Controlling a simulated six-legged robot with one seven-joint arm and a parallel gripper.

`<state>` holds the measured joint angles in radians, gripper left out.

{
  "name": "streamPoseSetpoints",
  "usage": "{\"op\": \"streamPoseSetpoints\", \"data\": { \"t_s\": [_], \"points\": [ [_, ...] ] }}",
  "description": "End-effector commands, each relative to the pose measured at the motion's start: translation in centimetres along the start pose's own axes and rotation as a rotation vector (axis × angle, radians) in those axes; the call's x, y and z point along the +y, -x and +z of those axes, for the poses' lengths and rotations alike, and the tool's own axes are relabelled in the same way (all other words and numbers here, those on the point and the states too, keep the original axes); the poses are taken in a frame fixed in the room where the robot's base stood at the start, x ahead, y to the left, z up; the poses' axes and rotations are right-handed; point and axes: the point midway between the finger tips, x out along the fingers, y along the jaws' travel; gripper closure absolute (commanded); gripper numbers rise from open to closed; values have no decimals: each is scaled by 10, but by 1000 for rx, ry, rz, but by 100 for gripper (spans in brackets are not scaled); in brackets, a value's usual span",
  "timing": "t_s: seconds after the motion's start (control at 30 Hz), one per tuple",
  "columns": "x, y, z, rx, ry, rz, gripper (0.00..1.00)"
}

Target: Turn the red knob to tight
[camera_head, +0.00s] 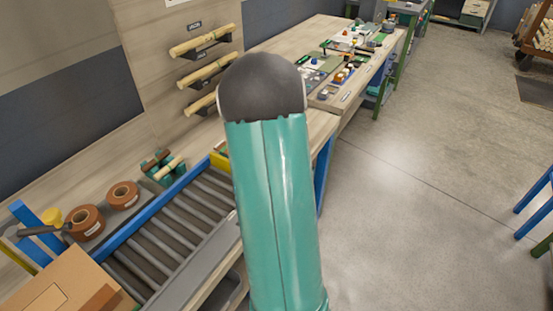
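No red knob can be made out in this view. A far workbench (312,38) carries several small boards and parts, some with orange or red spots too small to identify. My teal arm with its dark rounded joint fills the middle of the view and hides part of the roller conveyor and the bench behind it. My gripper is not in view.
A roller conveyor (172,243) with blue rails runs at the lower left, with a cardboard box (62,287) at its near end. Two brown tape rolls (86,222) lie beside it. Turned wood pieces (203,41) rest on wall brackets.

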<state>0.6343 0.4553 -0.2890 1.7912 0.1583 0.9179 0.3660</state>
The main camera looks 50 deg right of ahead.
Motion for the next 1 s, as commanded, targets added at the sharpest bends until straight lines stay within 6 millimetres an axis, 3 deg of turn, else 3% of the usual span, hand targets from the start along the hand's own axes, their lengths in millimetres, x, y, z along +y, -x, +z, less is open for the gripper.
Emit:
{"op": "streamPoseSetpoints", "data": {
  "t_s": [0.5, 0.53, 0.63, 1.0],
  "points": [
    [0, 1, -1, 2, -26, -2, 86],
    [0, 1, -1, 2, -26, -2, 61],
    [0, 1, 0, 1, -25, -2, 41],
    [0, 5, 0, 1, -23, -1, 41]
  ]
}}
